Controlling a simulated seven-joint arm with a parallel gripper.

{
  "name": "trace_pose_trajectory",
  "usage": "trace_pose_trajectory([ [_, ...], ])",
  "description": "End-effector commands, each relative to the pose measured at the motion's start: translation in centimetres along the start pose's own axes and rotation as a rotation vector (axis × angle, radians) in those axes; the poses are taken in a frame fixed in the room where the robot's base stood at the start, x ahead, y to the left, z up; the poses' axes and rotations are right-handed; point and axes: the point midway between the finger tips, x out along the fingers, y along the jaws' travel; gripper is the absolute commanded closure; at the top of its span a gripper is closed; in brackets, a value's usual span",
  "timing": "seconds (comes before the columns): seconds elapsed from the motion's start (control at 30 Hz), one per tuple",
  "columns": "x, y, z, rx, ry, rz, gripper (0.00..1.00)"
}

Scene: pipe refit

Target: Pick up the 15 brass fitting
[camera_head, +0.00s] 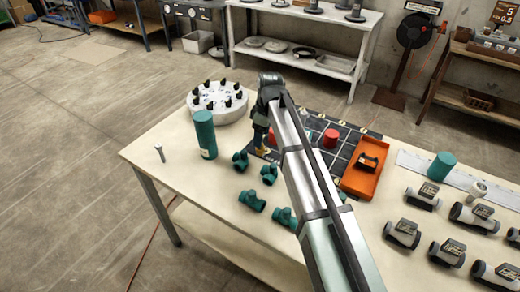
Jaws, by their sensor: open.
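My arm crosses the table from the lower right, and my gripper (261,146) points down at the left edge of a dark gridded mat (345,146). The gripper is small here and partly hidden by my own wrist. A brass-yellow patch shows around its fingers; I cannot tell whether it is a fitting or part of the gripper. No brass fitting marked 15 can be made out. My arm hides part of the mat. A red cylinder (330,138) stands on the mat, right of my arm.
Several teal fittings (252,201) lie in front of the mat. A tall teal cylinder (206,136) and a round grey flange (217,103) stand left. An orange tray (358,184) holds a black piece. Several grey fittings (403,232) fill the right. The table's left front is mostly clear.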

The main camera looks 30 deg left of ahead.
Motion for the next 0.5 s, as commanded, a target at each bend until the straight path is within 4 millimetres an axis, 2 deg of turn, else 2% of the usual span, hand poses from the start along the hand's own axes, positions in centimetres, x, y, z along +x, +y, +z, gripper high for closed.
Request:
trace_pose_trajectory([
  [0.27,1.1,0.1,-0.1,0.000,0.000,0.001,0.35],
  [0.5,3.9,0.5,-0.2,0.000,-0.001,0.000,0.35],
])
